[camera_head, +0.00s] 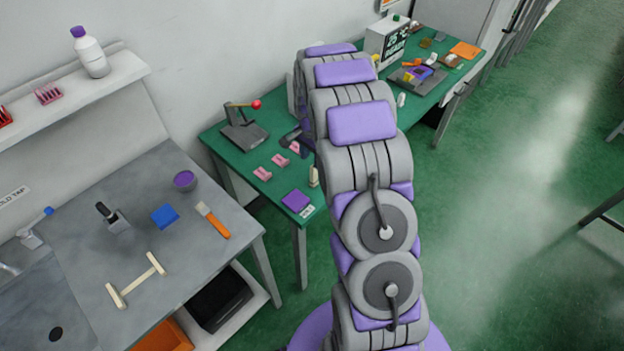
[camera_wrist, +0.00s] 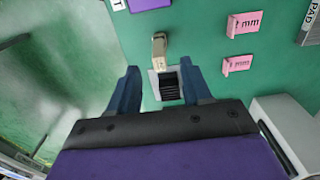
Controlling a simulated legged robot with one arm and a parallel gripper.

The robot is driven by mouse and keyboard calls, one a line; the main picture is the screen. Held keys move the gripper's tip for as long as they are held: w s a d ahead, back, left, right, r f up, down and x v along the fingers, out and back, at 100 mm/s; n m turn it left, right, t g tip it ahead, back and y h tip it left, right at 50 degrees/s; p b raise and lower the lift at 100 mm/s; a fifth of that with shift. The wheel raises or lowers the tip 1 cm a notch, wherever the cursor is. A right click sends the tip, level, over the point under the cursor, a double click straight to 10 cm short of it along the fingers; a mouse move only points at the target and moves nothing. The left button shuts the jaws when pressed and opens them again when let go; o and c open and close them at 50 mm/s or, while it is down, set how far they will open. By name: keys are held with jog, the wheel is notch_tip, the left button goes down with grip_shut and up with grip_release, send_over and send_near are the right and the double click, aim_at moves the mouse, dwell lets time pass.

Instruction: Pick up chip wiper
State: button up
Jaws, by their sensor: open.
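A small upright-looking tool with a beige handle and a black ridged end, which looks like the chip wiper (camera_wrist: 159,46), is on the green bench in the wrist view. Its black end lies over a white patch. In the head view, a beige piece that appears to be the same tool (camera_head: 313,176) stands near the bench's front edge, beside my arm. My gripper (camera_wrist: 160,67) is open, with one dark blue finger on each side of the tool. I see no contact. In the head view my arm hides much of the gripper.
A purple pad (camera_head: 297,200) lies near the bench corner. A red-knobbed lever fixture (camera_head: 243,125) stands behind. A grey bench (camera_head: 90,265) with a brush (camera_head: 212,219) is at left.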

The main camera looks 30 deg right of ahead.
aim_at(313, 166)
jog(key=shift+f, duration=0.55)
jog(key=shift+d+f, duration=0.35)
jog(key=shift+f, duration=0.15)
jog(key=f, duration=0.2)
jog(key=f+b, duration=0.1)
jog(key=shift+w+d+f+b, duration=0.1)
jog(key=shift+d+f+b, duration=0.1)
jog(key=shift+f+b, duration=0.15)
jog(key=shift+a+f, duration=0.2)
jog(key=shift+f, duration=0.2)
jog(key=shift+r, duration=0.1)
jog(key=shift+d, duration=0.1)
grip_shut()
